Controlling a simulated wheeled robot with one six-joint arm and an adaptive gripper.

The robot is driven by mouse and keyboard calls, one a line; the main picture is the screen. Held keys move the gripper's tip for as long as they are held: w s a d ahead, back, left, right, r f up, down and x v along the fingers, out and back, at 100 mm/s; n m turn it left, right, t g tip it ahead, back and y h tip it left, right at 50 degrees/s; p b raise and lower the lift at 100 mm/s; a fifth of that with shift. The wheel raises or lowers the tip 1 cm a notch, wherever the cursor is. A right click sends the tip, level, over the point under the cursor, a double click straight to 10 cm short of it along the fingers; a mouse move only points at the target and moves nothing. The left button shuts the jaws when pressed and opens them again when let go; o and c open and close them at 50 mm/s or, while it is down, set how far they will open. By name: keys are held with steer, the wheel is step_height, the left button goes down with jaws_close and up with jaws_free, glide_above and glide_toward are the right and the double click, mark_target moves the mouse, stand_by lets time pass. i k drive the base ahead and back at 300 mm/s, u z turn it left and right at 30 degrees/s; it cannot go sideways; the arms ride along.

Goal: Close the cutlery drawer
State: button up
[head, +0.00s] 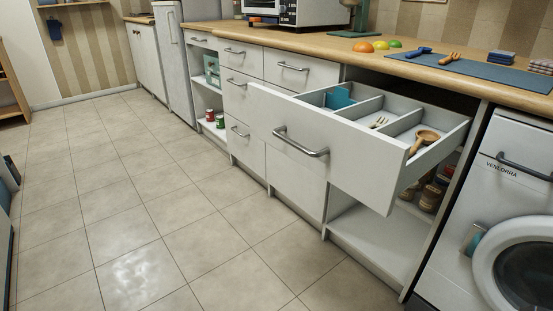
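The cutlery drawer (335,150) stands pulled well out of the counter, with its white front facing the aisle. A grey bar handle (300,142) is fixed across the front. Inside are grey dividers, with a fork (379,122) in one compartment, a wooden spoon (424,140) in the near right one, and a teal item (340,97) at the left. The wooden spoon rests with its handle towards the drawer front. My gripper is not in view.
Below the drawer is an open shelf (375,240) with jars (432,194). A washing machine (520,210) stands at the right. The worktop (310,42) holds fruit, a blue mat and utensils. The tiled floor (120,200) left of the cabinets is clear.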

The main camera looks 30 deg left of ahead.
mark_target(372, 166)
steer(key=k, duration=0.35)
steer(key=z, duration=0.95)
steer(key=i, duration=0.8)
steer(key=u, duration=2.75)
steer(key=i, duration=0.5)
steer(key=u, duration=0.9)
steer(key=k, duration=0.4)
steer(key=z, duration=1.05)
